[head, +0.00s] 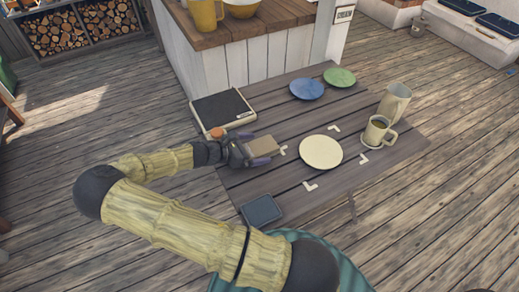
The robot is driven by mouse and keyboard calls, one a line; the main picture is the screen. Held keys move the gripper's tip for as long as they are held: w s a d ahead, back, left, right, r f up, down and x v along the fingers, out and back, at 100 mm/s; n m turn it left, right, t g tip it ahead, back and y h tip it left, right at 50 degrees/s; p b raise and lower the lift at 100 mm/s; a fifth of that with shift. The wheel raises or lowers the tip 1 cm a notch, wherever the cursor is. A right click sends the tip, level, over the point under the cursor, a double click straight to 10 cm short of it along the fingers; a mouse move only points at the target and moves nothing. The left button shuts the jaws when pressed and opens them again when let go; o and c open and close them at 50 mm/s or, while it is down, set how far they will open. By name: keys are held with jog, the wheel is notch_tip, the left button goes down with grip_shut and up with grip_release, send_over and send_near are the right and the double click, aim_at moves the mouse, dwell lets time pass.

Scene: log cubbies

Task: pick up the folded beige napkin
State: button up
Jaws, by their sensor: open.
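The folded beige napkin (265,147) lies on the dark plank table (298,190), left of a cream plate. My gripper (254,149) is open at the napkin's left end, its fingers on the near and far sides. The gripper hides part of that end. I cannot tell whether the fingers touch the napkin.
The cream plate (321,152) sits among white corner marks. A mug (377,133) and pitcher (396,98) stand right. Blue (307,88) and green (340,77) plates are at the back. A black-topped box (222,108) is left; a dark slab (261,210) lies at the near edge.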

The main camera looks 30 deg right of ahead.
jog(key=shift+d+f, duration=0.3)
jog(key=shift+d, duration=0.3)
jog(key=c, duration=1.1)
